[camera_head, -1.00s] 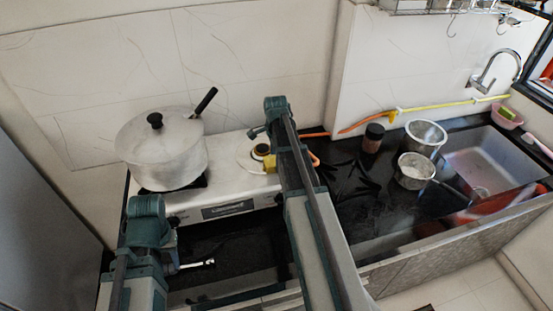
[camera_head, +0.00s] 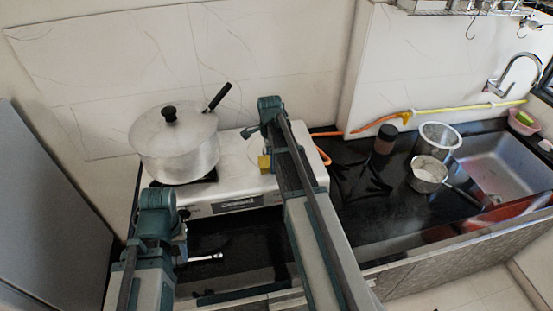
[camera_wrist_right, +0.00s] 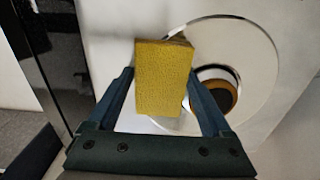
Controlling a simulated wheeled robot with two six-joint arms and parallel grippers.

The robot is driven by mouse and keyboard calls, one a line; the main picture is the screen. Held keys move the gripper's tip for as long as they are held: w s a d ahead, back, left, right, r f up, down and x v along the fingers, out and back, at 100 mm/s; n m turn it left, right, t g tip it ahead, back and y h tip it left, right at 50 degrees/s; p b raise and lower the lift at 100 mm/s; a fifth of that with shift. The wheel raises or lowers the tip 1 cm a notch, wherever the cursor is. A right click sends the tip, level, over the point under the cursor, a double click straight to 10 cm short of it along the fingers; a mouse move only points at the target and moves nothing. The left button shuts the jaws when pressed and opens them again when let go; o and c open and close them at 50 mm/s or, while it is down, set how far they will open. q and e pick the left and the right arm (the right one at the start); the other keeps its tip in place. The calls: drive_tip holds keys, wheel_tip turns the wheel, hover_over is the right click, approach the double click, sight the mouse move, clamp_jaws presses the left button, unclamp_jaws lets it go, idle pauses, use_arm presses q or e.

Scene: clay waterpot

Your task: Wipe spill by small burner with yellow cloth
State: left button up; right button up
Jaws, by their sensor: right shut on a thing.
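The yellow cloth (camera_wrist_right: 162,78) looks like a small block in the right wrist view, between the fingers of my right gripper (camera_wrist_right: 160,90), which is shut on it. The cloth also shows in the head view (camera_head: 264,163), at the white stove top. The small burner (camera_wrist_right: 220,92), a dark and orange cap inside a pale ring, lies just right of the cloth in the wrist view. My right wrist mostly hides it in the head view. I cannot make out a spill. My left gripper (camera_head: 181,244) is low in front of the stove, its fingers unclear.
A large lidded pot (camera_head: 177,145) stands on the left of the stove (camera_head: 235,150), its dark handle sticking up. Right of the stove, a dark counter (camera_head: 365,190) holds a brown jar (camera_head: 386,139) and two metal pots, near a sink (camera_head: 490,165). An orange hose (camera_head: 365,126) runs along the wall.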

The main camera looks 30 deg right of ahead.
drive_tip(key=shift+w+a, duration=0.15)
drive_tip(key=shift+a, duration=0.4)
drive_tip(key=shift+w+a, duration=0.15)
drive_tip(key=shift+a, duration=0.4)
drive_tip(key=shift+d+r+p, duration=0.1)
drive_tip(key=shift+r+p, duration=0.45)
drive_tip(key=shift+p, duration=0.05)
wheel_tip(320, 180, up, 5)
drive_tip(key=p, duration=0.5)
wheel_tip(320, 180, up, 3)
drive_tip(key=p, duration=0.3)
